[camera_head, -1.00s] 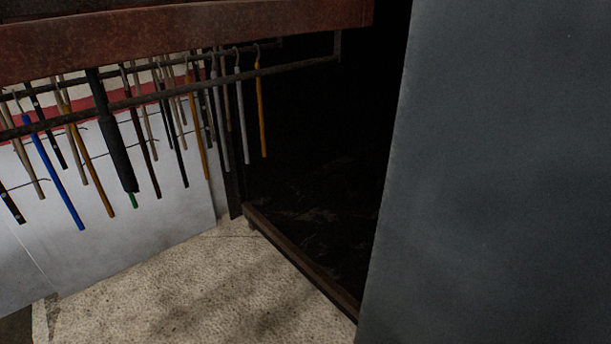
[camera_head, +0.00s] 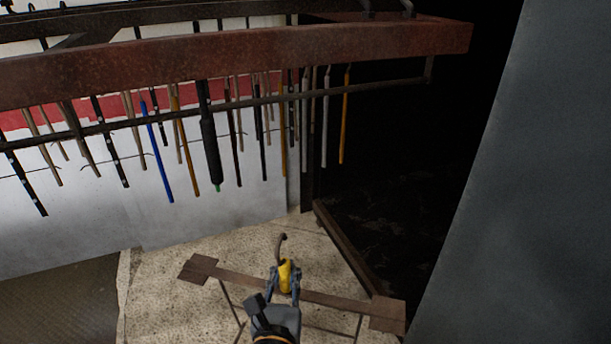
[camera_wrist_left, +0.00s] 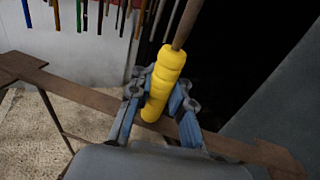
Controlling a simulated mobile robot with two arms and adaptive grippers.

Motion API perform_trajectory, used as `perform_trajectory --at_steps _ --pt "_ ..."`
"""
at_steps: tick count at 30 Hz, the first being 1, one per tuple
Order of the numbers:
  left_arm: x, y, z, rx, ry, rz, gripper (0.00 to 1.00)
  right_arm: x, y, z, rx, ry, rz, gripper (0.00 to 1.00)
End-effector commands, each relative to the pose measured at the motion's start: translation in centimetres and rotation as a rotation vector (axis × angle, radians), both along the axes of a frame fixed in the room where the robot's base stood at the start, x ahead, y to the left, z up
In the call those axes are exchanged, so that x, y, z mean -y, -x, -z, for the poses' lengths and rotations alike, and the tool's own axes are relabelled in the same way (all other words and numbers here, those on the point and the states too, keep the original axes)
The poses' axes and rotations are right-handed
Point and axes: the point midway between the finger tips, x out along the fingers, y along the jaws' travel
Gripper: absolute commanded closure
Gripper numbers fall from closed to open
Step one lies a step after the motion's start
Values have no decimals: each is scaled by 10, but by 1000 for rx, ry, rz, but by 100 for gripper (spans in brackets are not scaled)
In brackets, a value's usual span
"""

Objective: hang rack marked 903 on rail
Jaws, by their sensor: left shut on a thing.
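My left gripper (camera_head: 285,275) comes up from the bottom of the head view and is shut on the yellow grip (camera_head: 285,274) of a brown rack (camera_head: 335,300). The rack has a crossbar with square end plates, thin rods below and a dark hook (camera_head: 281,240) on top. The yellow grip and its rod also show in the left wrist view (camera_wrist_left: 164,82), between my fingers. No 903 mark can be read. The metal rail (camera_head: 390,84) runs under a rusty red beam (camera_head: 300,55). The rack's hook is below the rail in the picture and apart from it. My right gripper is not in view.
Several coloured rods (camera_head: 208,140) hang along the left and middle of the rail. The rail's right stretch, right of the orange rod (camera_head: 345,115), looks free. A large grey panel (camera_head: 530,180) stands at the right. A low dark edge (camera_head: 345,245) crosses the floor.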

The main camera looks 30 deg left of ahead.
Motion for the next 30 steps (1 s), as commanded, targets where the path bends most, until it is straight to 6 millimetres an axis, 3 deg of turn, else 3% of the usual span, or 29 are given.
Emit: perform_trajectory --at_steps 1,6,15,21,30 --pt "-4 -11 -28 12 7 -65 100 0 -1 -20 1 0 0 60" --pt "-15 -36 -75 8 8 -290 100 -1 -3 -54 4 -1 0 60" --pt "-7 -58 -139 2 5 -544 100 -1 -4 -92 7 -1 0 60" --pt "-2 -61 -151 -1 3 -595 100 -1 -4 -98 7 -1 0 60" --pt "-13 -69 -150 -1 0 -598 100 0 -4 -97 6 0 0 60"
